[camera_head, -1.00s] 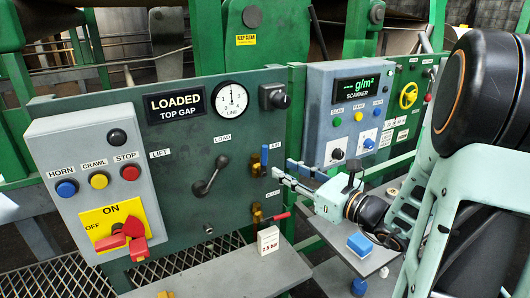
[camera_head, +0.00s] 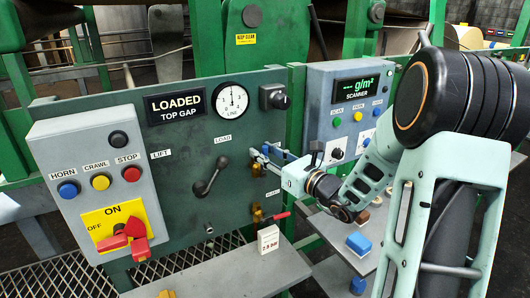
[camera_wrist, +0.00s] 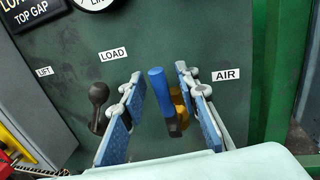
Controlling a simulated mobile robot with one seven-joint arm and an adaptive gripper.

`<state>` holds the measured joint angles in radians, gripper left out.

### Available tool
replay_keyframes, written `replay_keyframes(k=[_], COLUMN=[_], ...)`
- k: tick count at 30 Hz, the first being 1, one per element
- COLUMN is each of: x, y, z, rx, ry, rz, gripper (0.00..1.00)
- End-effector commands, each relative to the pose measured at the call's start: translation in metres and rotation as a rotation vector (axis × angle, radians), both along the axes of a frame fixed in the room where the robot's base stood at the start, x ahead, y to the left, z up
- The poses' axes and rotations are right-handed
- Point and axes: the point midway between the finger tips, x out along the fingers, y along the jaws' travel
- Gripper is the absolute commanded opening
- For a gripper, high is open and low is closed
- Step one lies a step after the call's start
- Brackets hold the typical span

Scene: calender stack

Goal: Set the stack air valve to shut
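The air valve shows in the wrist view as a blue upright handle (camera_wrist: 160,90) with a brass body (camera_wrist: 180,103), beside the AIR label (camera_wrist: 226,75) on the dark green panel. My gripper (camera_wrist: 158,78) is open, its two blue-padded fingers on either side of the handle with clear gaps to both. How deep the handle sits between the fingers I cannot tell. In the head view my gripper (camera_head: 262,157) reaches the panel from the right and covers most of the valve and its label.
A black LOAD lever (camera_head: 210,176) stands left of my gripper. Below is a brass valve with a red handle (camera_head: 280,216). A white 2.5 bar block (camera_head: 268,240) stands on the grey shelf (camera_head: 235,275). The scanner box (camera_head: 342,110) is close on the right.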

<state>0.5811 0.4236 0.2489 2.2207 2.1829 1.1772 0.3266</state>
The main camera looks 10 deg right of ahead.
Motion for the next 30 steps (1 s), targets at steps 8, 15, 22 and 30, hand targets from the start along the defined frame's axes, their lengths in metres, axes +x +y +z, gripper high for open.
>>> replay_keyframes(k=[8, 15, 22, 30], x=[0.0000, -0.0002, -0.0002, 0.0004], y=[-0.0001, -0.0002, -0.0004, -0.0024], z=[-0.0002, -0.0002, -0.0003, -0.0005], rx=[-0.001, -0.001, -0.001, 0.022], ry=[0.000, 0.000, 0.000, 0.009], rz=[0.000, 0.000, 0.000, -0.001], gripper=[0.20, 0.00, 0.00, 0.00])
